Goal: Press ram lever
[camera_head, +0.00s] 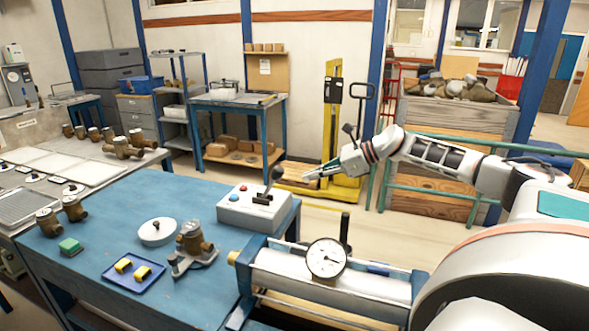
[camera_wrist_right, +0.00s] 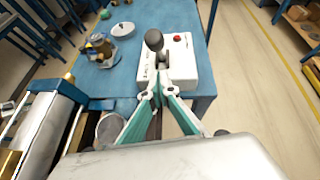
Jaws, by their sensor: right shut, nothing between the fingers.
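A white control box (camera_head: 254,207) stands at the right end of the blue bench, with a red and a blue button on top. A dark lever (camera_head: 272,177) with a round knob rises from its slot. The lever knob also shows in the right wrist view (camera_wrist_right: 154,40), ahead of the fingertips. My right gripper (camera_head: 308,176) is shut and empty, in the air to the right of the lever and apart from it in the head view. Its green-sided fingers (camera_wrist_right: 156,92) come together near the box's close edge in the wrist view. My left gripper is not in view.
A ram cylinder (camera_head: 290,274) with a round dial gauge (camera_head: 326,259) and a black upright handle (camera_head: 345,229) lies in front of the box. A brass meter (camera_head: 191,240), a white round dish (camera_head: 157,231) and a blue tray (camera_head: 133,272) stand on the bench.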

